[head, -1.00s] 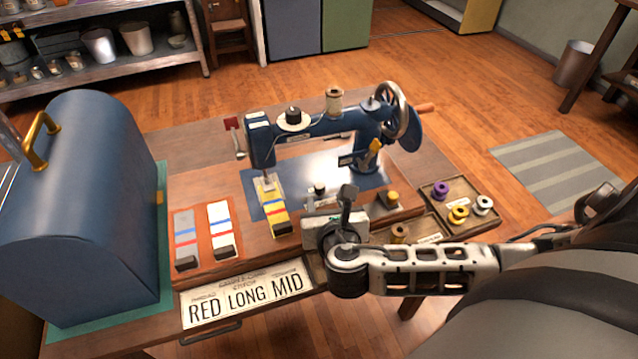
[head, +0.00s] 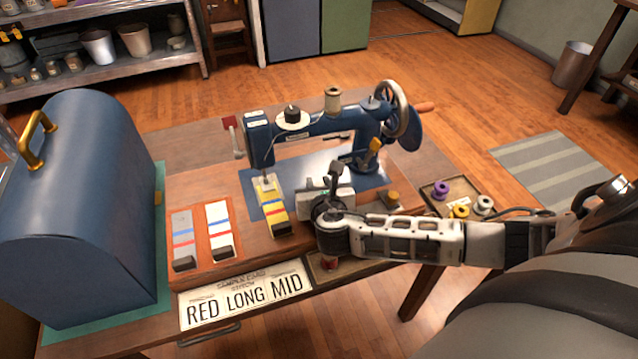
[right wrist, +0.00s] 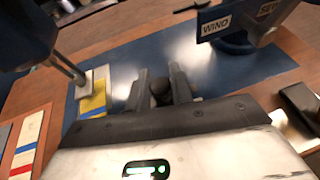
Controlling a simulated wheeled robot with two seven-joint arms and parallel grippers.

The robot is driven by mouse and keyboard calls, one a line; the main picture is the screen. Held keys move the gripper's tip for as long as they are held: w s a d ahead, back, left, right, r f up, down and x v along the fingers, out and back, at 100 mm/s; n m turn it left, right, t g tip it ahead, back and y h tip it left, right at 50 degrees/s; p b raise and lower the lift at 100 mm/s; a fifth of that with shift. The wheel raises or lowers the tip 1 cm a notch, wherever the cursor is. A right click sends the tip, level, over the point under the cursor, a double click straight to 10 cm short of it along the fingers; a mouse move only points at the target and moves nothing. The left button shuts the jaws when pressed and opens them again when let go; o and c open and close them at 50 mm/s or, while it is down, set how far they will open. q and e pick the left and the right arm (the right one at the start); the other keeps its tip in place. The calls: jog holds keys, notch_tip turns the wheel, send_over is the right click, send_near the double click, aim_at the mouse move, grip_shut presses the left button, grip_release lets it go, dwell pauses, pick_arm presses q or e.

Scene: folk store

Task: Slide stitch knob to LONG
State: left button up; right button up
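The blue sewing machine (head: 330,130) stands on a wooden base. In the right wrist view a small dark round knob (right wrist: 160,92), apparently the stitch knob, stands on the base. My right gripper (right wrist: 160,85) has one finger on each side of this knob; contact is not clear. In the head view my right gripper (head: 322,187) is low over the machine's base, and its body hides most of the knob and its markings. A card (head: 245,297) at the table's front reads RED LONG MID. My left gripper is not in view.
A yellow swatch (head: 272,205) lies beneath the needle. A spool tray (head: 447,205) stands at right. A blue domed case (head: 85,200) takes up the left of the table.

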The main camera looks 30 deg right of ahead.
grip_shut()
jog(key=shift+s+d+r+p, duration=0.1)
jog(key=shift+s+d+p, duration=0.1)
jog(key=shift+d+p, duration=0.4)
jog(key=shift+s+d+r+p, duration=0.1)
jog(key=shift+s+d+p, duration=0.1)
jog(key=shift+d, duration=0.65)
jog(key=shift+d+f, duration=0.2)
jog(key=o, duration=0.7)
grip_release()
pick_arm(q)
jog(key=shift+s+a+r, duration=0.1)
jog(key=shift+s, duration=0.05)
pick_arm(e)
jog(key=shift+o, duration=0.2)
jog(key=shift+s+a+r, duration=0.1)
jog(key=shift+s+a, duration=0.05)
jog(key=shift+s, duration=0.05)
pick_arm(q)
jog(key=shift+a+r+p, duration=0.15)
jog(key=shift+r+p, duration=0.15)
jog(key=shift+p, duration=0.15)
pick_arm(e)
jog(key=v, duration=1.5)
jog(key=shift+s, duration=0.2)
